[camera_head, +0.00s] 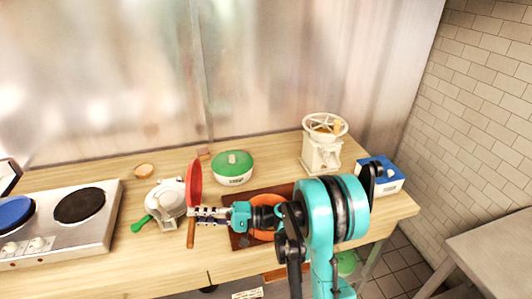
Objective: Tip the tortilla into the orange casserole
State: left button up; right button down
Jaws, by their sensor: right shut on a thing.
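My right gripper (211,215) is shut on the brown handle (190,234) of a red pan (194,182). The pan is tipped up nearly on edge, above the table and left of the casserole. I cannot make out a tortilla in it. The orange casserole (262,231) sits on a dark brown tray (236,240), right of the pan. My right forearm and gripper cover much of the casserole, so its inside is mostly hidden. My left gripper is not in view.
A white press with a green handle (139,224) stands just left of the pan. A green-lidded pot (232,165) is behind the tray. A cream grinder (321,154) and blue-white box (389,182) stand right; a two-plate cooker (98,230) stands left. A small tan disc (144,171) lies behind.

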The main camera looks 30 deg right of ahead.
pick_arm(q)
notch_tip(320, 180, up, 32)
jog(key=p, duration=2.9)
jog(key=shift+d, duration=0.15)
pick_arm(e)
jog(key=s+d+r+n+g+h, duration=0.1)
jog(key=s+d+r+g+h, duration=0.3)
jog(key=d+r+h, duration=0.2)
jog(key=s+d+r+n+g+h, duration=0.2)
jog(key=s+d+r+g+h, duration=0.2)
jog(key=d+r+h, duration=0.3)
jog(key=s+d+h, duration=0.1)
jog(key=d+h, duration=0.2)
jog(key=d, duration=0.2)
jog(key=shift+d+r, duration=0.3)
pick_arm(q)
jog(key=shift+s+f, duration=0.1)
